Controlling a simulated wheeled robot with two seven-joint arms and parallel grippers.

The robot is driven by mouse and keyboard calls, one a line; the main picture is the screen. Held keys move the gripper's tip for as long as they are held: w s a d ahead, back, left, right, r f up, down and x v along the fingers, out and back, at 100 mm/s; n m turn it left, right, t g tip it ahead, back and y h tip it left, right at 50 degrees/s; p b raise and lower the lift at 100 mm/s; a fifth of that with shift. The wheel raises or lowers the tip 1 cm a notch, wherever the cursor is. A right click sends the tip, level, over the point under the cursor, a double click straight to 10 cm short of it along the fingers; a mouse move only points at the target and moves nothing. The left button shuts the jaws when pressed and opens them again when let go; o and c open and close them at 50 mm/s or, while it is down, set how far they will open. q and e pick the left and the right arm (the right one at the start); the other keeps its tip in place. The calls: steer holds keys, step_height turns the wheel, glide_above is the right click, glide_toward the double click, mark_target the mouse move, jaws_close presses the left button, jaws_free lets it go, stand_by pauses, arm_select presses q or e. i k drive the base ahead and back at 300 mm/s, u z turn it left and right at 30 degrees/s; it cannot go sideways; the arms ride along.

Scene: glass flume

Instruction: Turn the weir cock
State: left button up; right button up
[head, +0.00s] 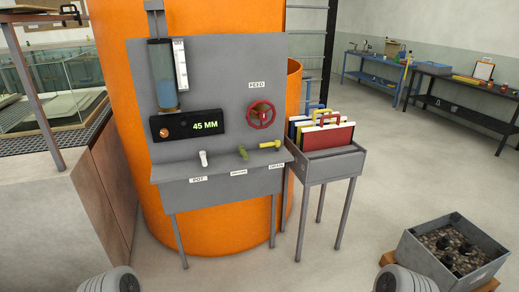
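A grey panel (222,75) with a ledge stands in front of an orange tank. On the ledge are a white upright piece (203,158) by a label that seems to read POT, a small green cock (243,152) by a label too small to read, and a yellow-handled cock (270,145) by a label that seems to read DRAIN. The green one may be the weir cock; its label does not settle it. A red handwheel (261,115) sits above. Neither gripper shows; only rounded grey parts of my arms are at the bottom edge.
A display (189,125) reads 45 MM under a gauge (163,75) with bluish liquid. A grey bin of stones (455,250) sits lower right. The floor before the panel is clear.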

mark_target(277, 144)
steer(key=u, duration=0.55)
steer(key=i, duration=0.95)
steer(key=u, duration=0.3)
